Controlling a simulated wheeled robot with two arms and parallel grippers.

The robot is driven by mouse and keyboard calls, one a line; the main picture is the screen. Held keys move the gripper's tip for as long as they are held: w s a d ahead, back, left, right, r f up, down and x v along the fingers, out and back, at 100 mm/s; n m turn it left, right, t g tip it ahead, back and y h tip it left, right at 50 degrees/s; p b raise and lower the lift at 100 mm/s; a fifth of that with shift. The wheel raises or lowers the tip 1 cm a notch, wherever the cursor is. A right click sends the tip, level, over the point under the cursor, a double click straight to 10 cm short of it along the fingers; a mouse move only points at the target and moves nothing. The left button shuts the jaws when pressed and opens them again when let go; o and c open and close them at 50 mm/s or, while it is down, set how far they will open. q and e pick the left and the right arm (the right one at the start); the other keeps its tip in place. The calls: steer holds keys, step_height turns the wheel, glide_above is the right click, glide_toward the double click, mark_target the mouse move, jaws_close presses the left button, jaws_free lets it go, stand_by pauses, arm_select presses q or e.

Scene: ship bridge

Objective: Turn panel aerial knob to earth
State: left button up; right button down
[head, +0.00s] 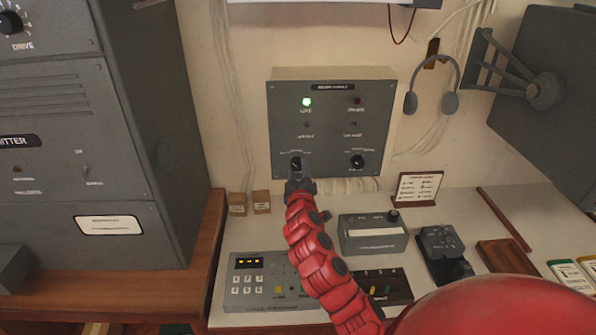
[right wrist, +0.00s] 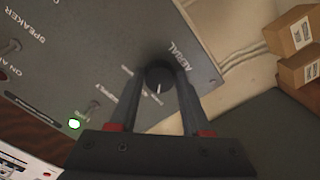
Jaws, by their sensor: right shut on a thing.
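The grey wall panel (head: 330,130) carries two black knobs at its bottom. The aerial knob (head: 295,161) is the left one, with my right gripper (head: 298,174) at it from below. In the right wrist view the word AERIAL stands beside the round black aerial knob (right wrist: 159,74). The fingers of my right gripper (right wrist: 158,82) lie on either side of the knob and are shut on it. A white pointer line shows on the knob, towards the bottom of that view. The position labels around it are too small or hidden to read. My left gripper is out of view.
On the panel are a lit green lamp (head: 306,102), a dark red lamp (head: 357,100) and a second knob (head: 357,161). Two small cardboard boxes (head: 262,202), a keypad unit (head: 258,281) and a grey box (head: 373,240) stand below. Headphones (head: 410,103) hang to the right.

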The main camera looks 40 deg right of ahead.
stand_by(0.4)
steer(key=shift+c, duration=1.8)
jaws_free()
steer(key=p+v, duration=0.5)
steer(key=v, duration=1.2)
steer(key=shift+s, duration=0.2)
